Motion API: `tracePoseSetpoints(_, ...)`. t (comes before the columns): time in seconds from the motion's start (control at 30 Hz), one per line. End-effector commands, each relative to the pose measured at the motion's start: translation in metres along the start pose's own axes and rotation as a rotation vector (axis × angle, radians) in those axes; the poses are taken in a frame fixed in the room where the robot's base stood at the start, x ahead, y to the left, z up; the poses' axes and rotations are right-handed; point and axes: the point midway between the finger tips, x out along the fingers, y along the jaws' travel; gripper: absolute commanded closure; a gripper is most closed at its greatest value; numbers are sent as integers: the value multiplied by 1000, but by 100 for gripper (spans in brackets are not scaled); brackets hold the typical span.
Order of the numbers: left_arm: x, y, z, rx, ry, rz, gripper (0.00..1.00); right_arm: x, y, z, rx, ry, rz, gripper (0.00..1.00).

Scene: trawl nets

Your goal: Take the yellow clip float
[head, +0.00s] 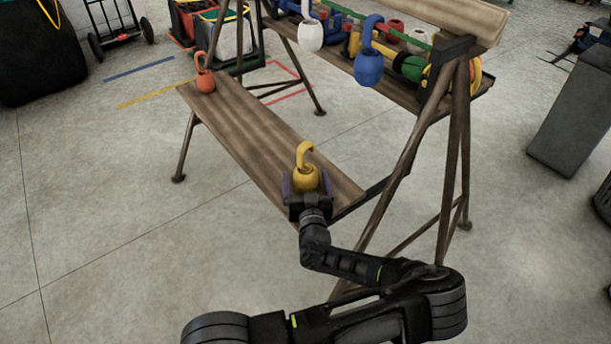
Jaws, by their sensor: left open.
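The yellow clip float (305,180), a round body with a hook on top, stands upright near the front end of the low wooden plank (245,135). My left gripper (307,184) is open. Its two purple-lined fingers are on the left and right of the float's body, and the palm is on the near side of it. The palm hides the float's lower part. I cannot tell whether the fingers touch it. My right gripper is not in view.
An orange clip float (205,80) stands at the plank's far end. White (310,34) and blue (368,66) floats hang from a green line above, by a cluttered shelf. The rack's slanted leg (400,150) is right of my arm. Grey bins stand at right.

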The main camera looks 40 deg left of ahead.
Motion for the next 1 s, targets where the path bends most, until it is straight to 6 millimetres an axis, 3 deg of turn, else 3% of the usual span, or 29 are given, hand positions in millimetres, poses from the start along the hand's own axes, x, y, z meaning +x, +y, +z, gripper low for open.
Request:
tracePoseSetpoints(0.67,6,0,0,0,-1,0,11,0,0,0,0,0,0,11)
tracePoseSetpoints(1.0,5,0,0,0,-1,0,38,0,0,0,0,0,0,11)
